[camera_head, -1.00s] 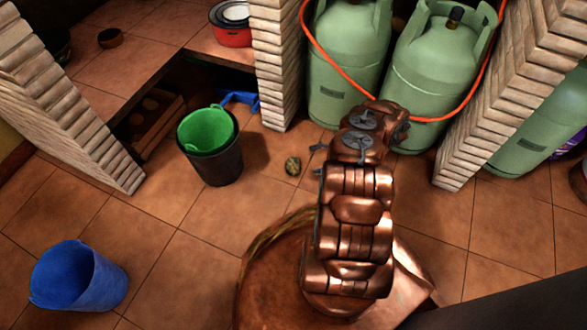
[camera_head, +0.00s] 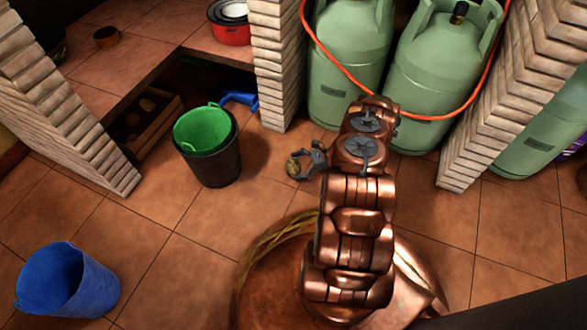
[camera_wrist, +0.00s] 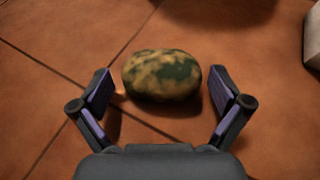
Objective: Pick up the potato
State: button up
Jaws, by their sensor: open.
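The potato (camera_wrist: 162,76) is oval, mottled green and yellow-brown, and lies on the tiled floor. In the wrist view it sits between the far ends of my two open fingers, with a gap on each side. My gripper (camera_wrist: 162,92) is open and holds nothing. In the head view the potato (camera_head: 293,167) is small, just left of my gripper (camera_head: 299,163), whose fingers partly cover it. I cannot tell from the head view whether a finger touches it.
A black bucket (camera_head: 212,168) with a green one (camera_head: 202,130) inside stands left of the potato. A blue bucket (camera_head: 68,280) is at lower left. Brick pillars (camera_head: 277,70) and green gas cylinders (camera_head: 350,60) stand behind. Floor in front of the potato is clear.

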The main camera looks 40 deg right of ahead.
jog(key=shift+c, duration=0.4)
jog(key=c, duration=1)
